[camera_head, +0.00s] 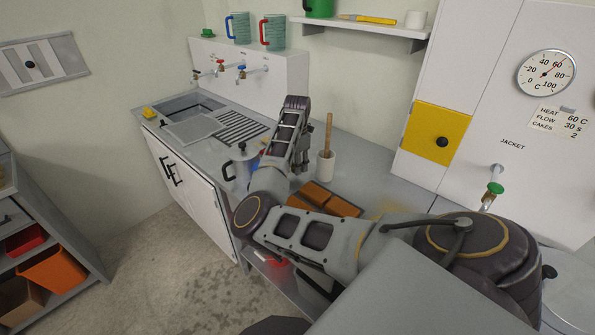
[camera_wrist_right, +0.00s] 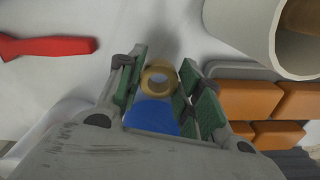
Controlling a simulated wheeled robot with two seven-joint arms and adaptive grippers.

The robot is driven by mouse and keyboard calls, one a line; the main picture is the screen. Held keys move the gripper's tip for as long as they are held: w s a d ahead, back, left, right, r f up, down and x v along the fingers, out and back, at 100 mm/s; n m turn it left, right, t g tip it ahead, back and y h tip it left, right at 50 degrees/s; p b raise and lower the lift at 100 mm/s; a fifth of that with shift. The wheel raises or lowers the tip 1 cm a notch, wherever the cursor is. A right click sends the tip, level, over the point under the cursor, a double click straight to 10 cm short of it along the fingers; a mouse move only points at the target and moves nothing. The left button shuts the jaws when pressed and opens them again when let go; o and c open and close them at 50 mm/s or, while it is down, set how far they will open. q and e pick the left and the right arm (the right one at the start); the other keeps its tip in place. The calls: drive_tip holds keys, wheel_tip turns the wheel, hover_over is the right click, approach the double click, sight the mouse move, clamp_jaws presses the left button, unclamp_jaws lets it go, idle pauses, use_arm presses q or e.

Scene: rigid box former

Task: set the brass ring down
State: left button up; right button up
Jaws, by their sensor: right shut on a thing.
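The brass ring (camera_wrist_right: 160,93) shows in the right wrist view between the fingertips of my right gripper (camera_wrist_right: 160,88). Its round hole faces the camera. A blue thing (camera_wrist_right: 150,118) shows just below the ring, between the finger pads. In the head view my right gripper (camera_head: 301,158) is over the counter, just left of the white mortar (camera_head: 326,167), and the ring is hidden there. The right gripper is shut on the ring. I cannot tell whether the ring touches the counter. My left gripper is not in view.
The mortar, with a wooden pestle (camera_head: 329,132), stands close to the gripper. Orange blocks (camera_wrist_right: 250,100) lie beside it in a grey tray. A red handle (camera_wrist_right: 45,46) lies at the left in the wrist view. A sink (camera_head: 190,108) is farther back on the counter (camera_head: 375,184).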

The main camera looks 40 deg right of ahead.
drive_tip(key=shift+f, duration=1.55)
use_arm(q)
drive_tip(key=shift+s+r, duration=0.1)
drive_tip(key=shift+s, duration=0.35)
use_arm(e)
drive_tip(key=shift+f, duration=0.1)
drive_tip(key=o, duration=0.9)
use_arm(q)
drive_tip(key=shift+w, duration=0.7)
use_arm(e)
drive_tip(key=shift+o, duration=0.9)
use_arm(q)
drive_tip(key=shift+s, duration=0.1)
